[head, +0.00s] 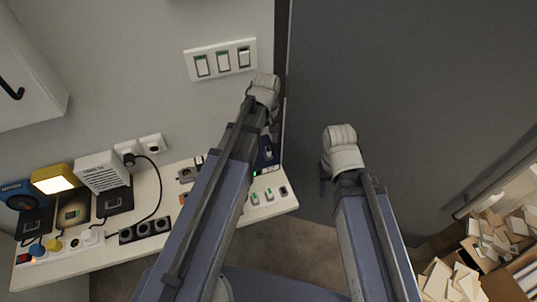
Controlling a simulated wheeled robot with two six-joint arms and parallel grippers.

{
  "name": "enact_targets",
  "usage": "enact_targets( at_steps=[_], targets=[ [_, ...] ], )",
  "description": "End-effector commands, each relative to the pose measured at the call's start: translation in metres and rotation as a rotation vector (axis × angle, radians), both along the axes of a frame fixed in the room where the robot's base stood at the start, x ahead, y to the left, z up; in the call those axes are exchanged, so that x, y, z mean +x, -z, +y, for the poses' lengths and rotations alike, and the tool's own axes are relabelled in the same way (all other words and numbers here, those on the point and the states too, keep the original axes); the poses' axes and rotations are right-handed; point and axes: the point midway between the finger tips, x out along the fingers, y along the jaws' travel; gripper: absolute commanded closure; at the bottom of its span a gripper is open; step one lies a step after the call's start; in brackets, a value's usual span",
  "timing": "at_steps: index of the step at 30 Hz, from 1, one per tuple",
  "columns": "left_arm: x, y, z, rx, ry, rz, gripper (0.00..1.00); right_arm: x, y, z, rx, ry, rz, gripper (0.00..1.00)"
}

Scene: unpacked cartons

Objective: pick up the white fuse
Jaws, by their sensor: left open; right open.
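I cannot single out a white fuse for sure. Small pale pieces with green marks, one of them (269,195), stand at the right end of the cream shelf (190,218); they are too small to name. My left arm (215,210) crosses in front of the shelf and hides part of its middle and right. My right arm (368,235) is to the right of the shelf, in front of the dark grey panel. Both arms end in white rounded joints near the middle of the view. I cannot make out the fingers of either gripper, and no held object shows.
A yellow lamp (54,179), a white box-shaped device (103,171), a black socket strip (145,230) and cables crowd the shelf's left. A triple switch plate (221,60) is on the wall. Cartons of pale pieces (452,280) stand lower right. The dark grey panel (410,90) is bare.

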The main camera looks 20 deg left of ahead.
Motion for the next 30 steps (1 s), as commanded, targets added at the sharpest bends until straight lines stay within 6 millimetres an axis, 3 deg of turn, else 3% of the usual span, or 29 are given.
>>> enact_targets(
  at_steps=[5, 16, 26, 30],
  targets=[
    [0.001, 0.006, -0.001, 0.000, 0.001, 0.000, 0.45, 0.000, 0.006, 0.000, 0.000, 0.000, 0.000, 0.50],
    [0.006, 0.049, -0.003, 0.000, 0.001, 0.000, 0.45, 0.000, 0.049, 0.000, 0.000, 0.000, 0.000, 0.50],
    [0.006, 0.050, -0.003, 0.000, 0.001, 0.000, 0.45, 0.000, 0.051, 0.000, 0.000, 0.000, 0.000, 0.50],
    [0.006, 0.050, -0.003, 0.000, 0.001, 0.000, 0.60, 0.000, 0.051, 0.000, 0.000, 0.000, 0.000, 0.50]
  ],
)
